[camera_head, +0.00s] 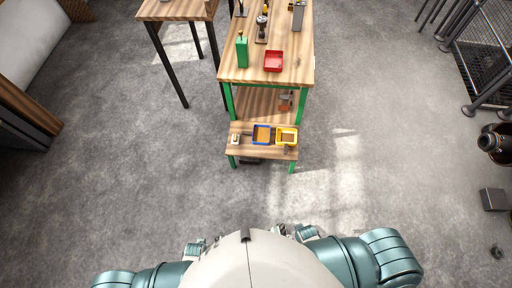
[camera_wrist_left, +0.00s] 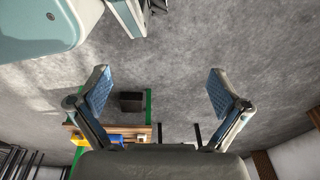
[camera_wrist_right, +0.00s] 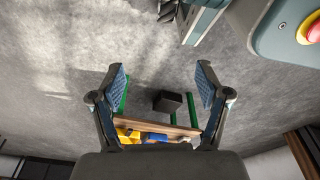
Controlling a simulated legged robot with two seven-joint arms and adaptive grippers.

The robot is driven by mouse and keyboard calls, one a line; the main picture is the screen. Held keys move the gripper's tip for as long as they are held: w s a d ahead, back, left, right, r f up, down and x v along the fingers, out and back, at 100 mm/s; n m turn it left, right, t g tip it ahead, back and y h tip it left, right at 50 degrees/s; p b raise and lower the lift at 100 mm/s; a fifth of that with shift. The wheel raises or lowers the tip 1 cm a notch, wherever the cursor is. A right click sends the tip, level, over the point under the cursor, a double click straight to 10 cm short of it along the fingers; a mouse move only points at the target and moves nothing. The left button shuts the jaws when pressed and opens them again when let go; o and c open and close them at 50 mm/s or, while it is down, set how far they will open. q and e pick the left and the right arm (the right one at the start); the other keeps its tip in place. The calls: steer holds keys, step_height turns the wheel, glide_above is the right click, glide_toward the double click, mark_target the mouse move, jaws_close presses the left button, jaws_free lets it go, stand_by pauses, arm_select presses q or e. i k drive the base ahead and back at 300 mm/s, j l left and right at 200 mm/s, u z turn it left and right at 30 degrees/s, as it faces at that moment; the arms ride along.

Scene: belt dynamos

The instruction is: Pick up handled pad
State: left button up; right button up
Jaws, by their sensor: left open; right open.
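I cannot clearly make out a handled pad. A small pale item (camera_head: 236,139) at the left end of the workbench's low front shelf (camera_head: 262,152) may be it, but it is too small to tell. My left gripper (camera_wrist_left: 158,82) is open and empty in the left wrist view, its blue-padded fingers wide apart. My right gripper (camera_wrist_right: 161,80) is open and empty in the right wrist view. Both are apart from the bench, which shows small beyond their fingers.
A blue bin (camera_head: 262,134) and yellow bin (camera_head: 287,136) sit on the low shelf. A green bottle (camera_head: 242,52) and red tray (camera_head: 274,61) stand on the benchtop (camera_head: 262,77). A dark box (camera_wrist_right: 168,102) is beneath. Floor between me and the bench is clear.

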mark_target(235, 139)
steer(key=i+l, duration=0.3)
steer(key=i+l+u, duration=0.15)
steer(key=l, duration=0.25)
steer(key=i+l, duration=0.35)
steer(key=l+u, duration=0.05)
